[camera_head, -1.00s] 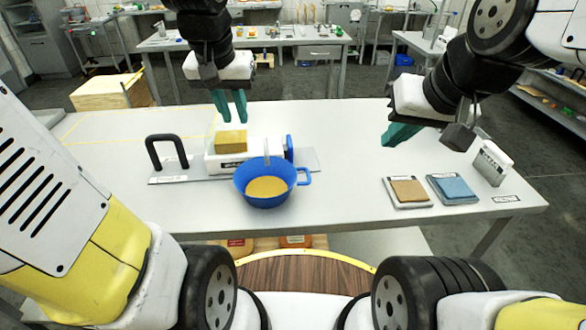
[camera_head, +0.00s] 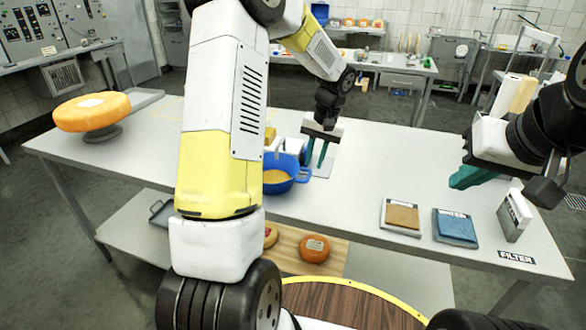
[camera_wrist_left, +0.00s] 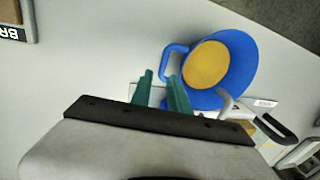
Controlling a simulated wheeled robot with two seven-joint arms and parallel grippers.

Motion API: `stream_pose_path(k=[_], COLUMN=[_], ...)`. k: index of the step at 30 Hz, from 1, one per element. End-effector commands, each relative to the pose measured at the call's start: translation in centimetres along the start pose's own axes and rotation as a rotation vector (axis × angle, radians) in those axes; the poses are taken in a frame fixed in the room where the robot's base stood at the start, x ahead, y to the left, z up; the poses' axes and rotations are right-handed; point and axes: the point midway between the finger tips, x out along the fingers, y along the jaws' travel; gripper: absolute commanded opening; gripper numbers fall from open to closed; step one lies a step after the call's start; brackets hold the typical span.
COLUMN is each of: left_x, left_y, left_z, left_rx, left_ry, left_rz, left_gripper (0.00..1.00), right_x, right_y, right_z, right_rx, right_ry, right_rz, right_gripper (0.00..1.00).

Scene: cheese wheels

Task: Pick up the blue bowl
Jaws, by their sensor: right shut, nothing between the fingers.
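The blue bowl (camera_head: 296,180) with yellow contents (camera_head: 275,176) stands on the white table, partly hidden by my left arm in the head view. Its side handle points right. My left gripper (camera_head: 316,153) points down with teal fingers apart, just right of and beyond the bowl, close to the handle. In the left wrist view the bowl (camera_wrist_left: 245,60) lies ahead, its handle (camera_wrist_left: 167,58) by the tips of my open left fingers (camera_wrist_left: 160,84). I cannot tell whether they touch it. My right gripper (camera_head: 466,178) is shut and empty above the table's right side.
Behind the bowl stands a scale-like board with a yellow block (camera_head: 270,135). A large orange cheese wheel (camera_head: 92,111) sits far left. The table between is free.

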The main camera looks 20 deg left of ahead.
Motion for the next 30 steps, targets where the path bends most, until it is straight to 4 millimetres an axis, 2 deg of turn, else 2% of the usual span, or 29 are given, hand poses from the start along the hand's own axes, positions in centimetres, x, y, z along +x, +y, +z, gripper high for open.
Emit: stream_pose_path(k=[13, 21, 25, 30], left_x=[5.7, 6.0, 6.0, 6.0], left_y=[-0.3, -0.3, -0.3, -0.3], left_z=[0.7, 0.7, 0.7, 0.7], left_rx=[0.001, 0.000, 0.000, 0.000], left_ry=[-0.001, 0.001, 0.001, 0.001], left_rz=[0.001, 0.001, 0.001, 0.001], left_gripper=[0.21, 0.21, 0.00, 0.00], right_x=[0.0, 0.0, 0.0, 0.0], right_y=[0.0, 0.0, 0.0, 0.0], right_z=[0.0, 0.0, 0.0, 0.0], right_rx=[0.000, 0.000, 0.000, 0.000], right_ry=[0.000, 0.000, 0.000, 0.000], right_rz=[0.000, 0.000, 0.000, 0.000], right_gripper=[0.00, 0.00, 0.00, 0.00])
